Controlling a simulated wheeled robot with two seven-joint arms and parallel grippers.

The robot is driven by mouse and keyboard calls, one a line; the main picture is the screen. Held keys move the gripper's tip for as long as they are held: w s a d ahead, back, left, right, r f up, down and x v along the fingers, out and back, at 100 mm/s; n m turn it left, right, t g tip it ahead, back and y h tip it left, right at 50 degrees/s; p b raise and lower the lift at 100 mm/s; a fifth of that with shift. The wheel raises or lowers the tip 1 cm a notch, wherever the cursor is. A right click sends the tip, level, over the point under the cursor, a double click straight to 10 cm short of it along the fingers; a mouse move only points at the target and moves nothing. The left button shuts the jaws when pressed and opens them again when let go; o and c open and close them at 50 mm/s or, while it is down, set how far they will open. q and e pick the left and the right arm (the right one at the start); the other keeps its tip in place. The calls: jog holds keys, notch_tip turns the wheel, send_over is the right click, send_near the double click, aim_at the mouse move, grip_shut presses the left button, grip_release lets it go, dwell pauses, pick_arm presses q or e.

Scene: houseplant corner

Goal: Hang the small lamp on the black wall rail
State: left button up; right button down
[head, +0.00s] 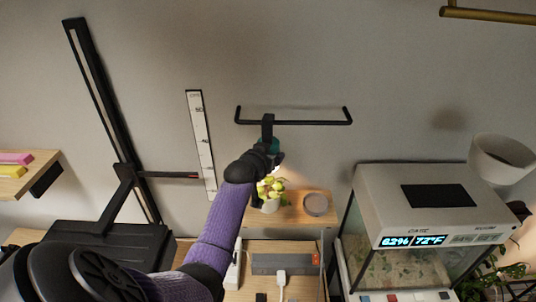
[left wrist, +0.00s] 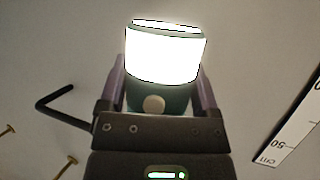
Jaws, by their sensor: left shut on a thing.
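The small lamp (left wrist: 165,55) is lit bright white, with a teal body between the two fingers of my left gripper (left wrist: 160,88) in the left wrist view. In the head view my left gripper (head: 268,152) is shut on it, and only a bit of teal and its glow show past the gripper. The black wall rail (head: 310,122) is a bar with bent-up ends. A black upright piece (head: 267,126) above the gripper overlaps the rail's left part; I cannot tell whether it touches or hooks over the rail. The rail's end also shows in the left wrist view (left wrist: 62,112). My right gripper is not in view.
A wooden shelf (head: 300,217) with a yellow-green plant (head: 270,190) and a grey round dish (head: 316,204) sits below the rail. A white ruler strip (head: 201,145) and black stand (head: 105,110) are left. A glass case (head: 400,215) stands right.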

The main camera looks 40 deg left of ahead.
pick_arm(q)
jog(key=o, duration=1.2)
jog(key=shift+f, duration=0.1)
jog(key=shift+o, duration=0.2)
jog(key=v, duration=1)
jog(key=shift+p, duration=0.45)
